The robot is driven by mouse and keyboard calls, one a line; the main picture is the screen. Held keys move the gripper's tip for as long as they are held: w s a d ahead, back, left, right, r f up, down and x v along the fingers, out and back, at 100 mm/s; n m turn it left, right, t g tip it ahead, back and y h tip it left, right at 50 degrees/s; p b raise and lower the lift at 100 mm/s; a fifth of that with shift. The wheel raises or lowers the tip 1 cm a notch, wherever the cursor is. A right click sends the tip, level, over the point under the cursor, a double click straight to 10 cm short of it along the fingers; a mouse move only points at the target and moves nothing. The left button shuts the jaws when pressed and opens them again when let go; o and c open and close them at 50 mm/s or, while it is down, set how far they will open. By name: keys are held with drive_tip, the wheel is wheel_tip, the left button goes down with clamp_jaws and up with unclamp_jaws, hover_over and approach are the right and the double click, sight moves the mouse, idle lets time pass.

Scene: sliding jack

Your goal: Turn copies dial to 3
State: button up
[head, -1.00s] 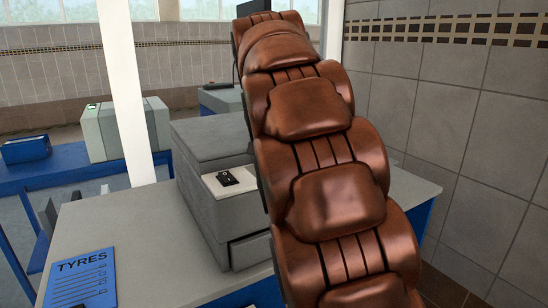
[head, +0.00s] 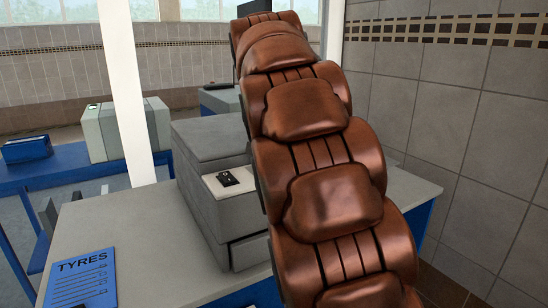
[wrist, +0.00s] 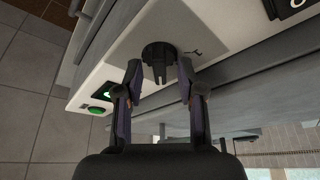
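The copies dial (wrist: 159,54) is a black round knob with a raised grip, on a pale panel in the wrist view. My gripper (wrist: 159,78) has its two fingers spread apart, with the tips either side of the dial; I cannot tell whether they touch it. The dial's number markings are not readable.
A green button (wrist: 97,110) and a small lit display (wrist: 107,91) sit left of the dial. A blue TYRES sheet (head: 82,280) lies on the table (head: 150,235). A tiled wall (head: 470,130) is at right.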

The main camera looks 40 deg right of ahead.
drive_tip(key=v, duration=0.7)
drive_tip(key=shift+r, duration=0.2)
idle(0.8)
drive_tip(key=s+a+f+n+g+y+p, duration=0.1)
drive_tip(key=s+a+f+n, duration=0.2)
drive_tip(key=s+a+f, duration=0.3)
drive_tip(key=s+a+f+n+g+y+p, duration=0.1)
drive_tip(key=s+a+f, duration=0.5)
drive_tip(key=s+f, duration=0.6)
drive_tip(key=s+a+f+n+g+y+p, duration=0.1)
drive_tip(key=s+a+f+n+g+p, duration=0.1)
drive_tip(key=s+a+f+n, duration=0.4)
drive_tip(key=s+f, duration=0.3)
drive_tip(key=s, duration=0.2)
drive_tip(key=shift+f+g+y, duration=0.3)
drive_tip(key=shift+f, duration=0.05)
